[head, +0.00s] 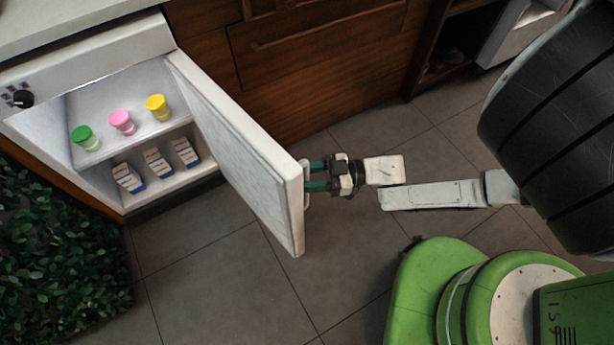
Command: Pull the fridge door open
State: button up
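The white fridge door (245,150) stands swung open, hinged near the fridge's right side, its free edge toward me. A white handle (306,201) sits on the door's outer side by the free edge. My gripper (314,177) reaches in from the right with its two teal fingers at the handle. The fingers are apart with a visible gap. The fingertips overlap the handle, so I cannot tell whether they press on it. The white fridge (90,62) shows its open inside at the left.
On the upper shelf stand a green cup (86,138), a pink cup (122,122) and a yellow cup (158,107). Below are several white-and-blue cartons (157,163). Wooden cabinets (330,60) line the back. A leafy plant (60,250) is lower left. Grey floor (215,280) below the door is clear.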

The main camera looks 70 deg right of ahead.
jog(key=shift+s, duration=0.1)
jog(key=v, duration=1)
jog(key=shift+s, duration=0.3)
jog(key=shift+d, duration=0.15)
